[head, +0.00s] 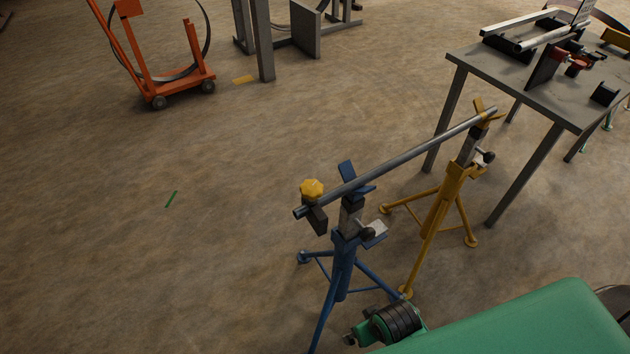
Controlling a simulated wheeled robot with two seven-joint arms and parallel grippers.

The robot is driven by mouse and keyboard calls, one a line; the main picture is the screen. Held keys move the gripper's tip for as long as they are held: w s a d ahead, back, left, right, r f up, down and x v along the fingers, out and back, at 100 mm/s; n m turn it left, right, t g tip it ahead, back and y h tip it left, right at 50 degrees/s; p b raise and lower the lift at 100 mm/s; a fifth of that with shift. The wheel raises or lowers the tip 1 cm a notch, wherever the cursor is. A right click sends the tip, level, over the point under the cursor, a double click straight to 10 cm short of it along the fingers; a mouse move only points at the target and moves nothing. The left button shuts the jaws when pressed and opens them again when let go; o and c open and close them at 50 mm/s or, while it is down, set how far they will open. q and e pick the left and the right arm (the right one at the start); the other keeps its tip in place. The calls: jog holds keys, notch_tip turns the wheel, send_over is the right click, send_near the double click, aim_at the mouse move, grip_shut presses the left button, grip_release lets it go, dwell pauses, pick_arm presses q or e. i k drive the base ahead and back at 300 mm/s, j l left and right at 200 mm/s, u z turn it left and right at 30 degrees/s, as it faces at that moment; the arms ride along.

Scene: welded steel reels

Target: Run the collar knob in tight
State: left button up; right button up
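The collar knob (312,189) is a yellow lobed knob. It stands on top of a dark collar block (317,217) near the left end of a grey steel bar (408,155). The bar lies across a blue tripod stand (344,262) at its near end and a yellow tripod stand (450,190) at its far end. The knob is upright, left of the blue stand's head. How far its screw is in cannot be told from here. Neither of my grippers is in view.
A grey steel table (545,95) with tools stands at the upper right. An orange wheeled cart (170,85) stands at the far left.

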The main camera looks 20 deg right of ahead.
aim_at(310, 190)
jog(key=l, duration=0.5)
jog(key=k+l, duration=0.15)
jog(key=l, duration=0.85)
jog(key=k+u, duration=0.05)
